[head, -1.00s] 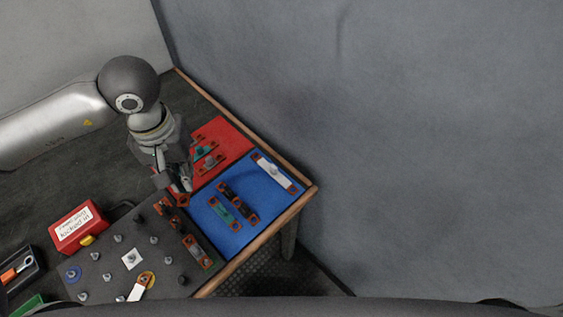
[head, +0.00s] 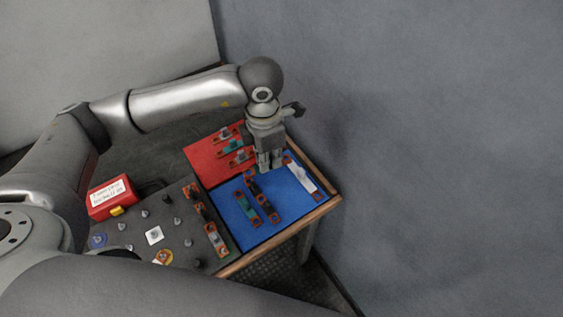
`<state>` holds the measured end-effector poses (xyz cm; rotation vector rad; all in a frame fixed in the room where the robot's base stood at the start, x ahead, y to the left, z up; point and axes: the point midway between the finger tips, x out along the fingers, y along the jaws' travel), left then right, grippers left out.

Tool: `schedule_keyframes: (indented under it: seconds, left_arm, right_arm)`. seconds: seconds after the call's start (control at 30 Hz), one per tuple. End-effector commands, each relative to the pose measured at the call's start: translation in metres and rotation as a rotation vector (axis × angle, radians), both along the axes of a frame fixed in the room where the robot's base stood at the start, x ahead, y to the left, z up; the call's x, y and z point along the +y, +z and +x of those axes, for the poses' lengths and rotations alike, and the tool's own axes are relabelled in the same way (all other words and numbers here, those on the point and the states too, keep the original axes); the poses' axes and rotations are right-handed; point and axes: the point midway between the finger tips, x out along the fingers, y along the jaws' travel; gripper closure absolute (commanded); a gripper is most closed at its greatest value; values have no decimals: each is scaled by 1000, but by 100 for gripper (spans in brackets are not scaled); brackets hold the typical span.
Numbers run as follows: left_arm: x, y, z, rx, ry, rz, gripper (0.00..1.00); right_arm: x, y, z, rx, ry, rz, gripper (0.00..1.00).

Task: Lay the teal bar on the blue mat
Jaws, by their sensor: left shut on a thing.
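My left gripper (head: 268,168) points down over the far part of the blue mat (head: 223,195). It is shut on a small bar, mostly hidden by the fingers; an orange end (head: 249,173) shows just left of them. I cannot tell the held bar's colour, or whether it touches the mat. One teal bar (head: 247,208) with orange ends lies on the mat, nearer than the gripper. Another teal piece (head: 231,146) lies on the red mat (head: 200,157). My right gripper is not in view.
A black bar (head: 262,200) lies beside the teal one, and a white bar (head: 301,177) lies near the mat's right edge. The dark board (head: 180,215) at left carries several studs and bars. The mat's near right corner is free.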

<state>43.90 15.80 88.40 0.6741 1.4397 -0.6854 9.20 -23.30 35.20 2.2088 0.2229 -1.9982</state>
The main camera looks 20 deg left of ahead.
Motion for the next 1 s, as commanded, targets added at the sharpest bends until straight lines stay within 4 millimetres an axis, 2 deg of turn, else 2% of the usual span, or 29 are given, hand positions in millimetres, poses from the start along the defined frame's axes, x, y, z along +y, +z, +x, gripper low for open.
schedule_keyframes:
  seconds: [0.6, 0.8, 1.0]
  left_arm:
    - [-18, -40, 21, 26, 1380, -8, 100]
    - [-21, -49, 24, 27, 1672, -6, 100]
    - [-22, -53, 25, 26, 1781, -4, 100]
  right_arm:
    - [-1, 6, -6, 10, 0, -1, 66]
    - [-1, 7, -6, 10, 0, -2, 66]
    - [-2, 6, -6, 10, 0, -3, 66]
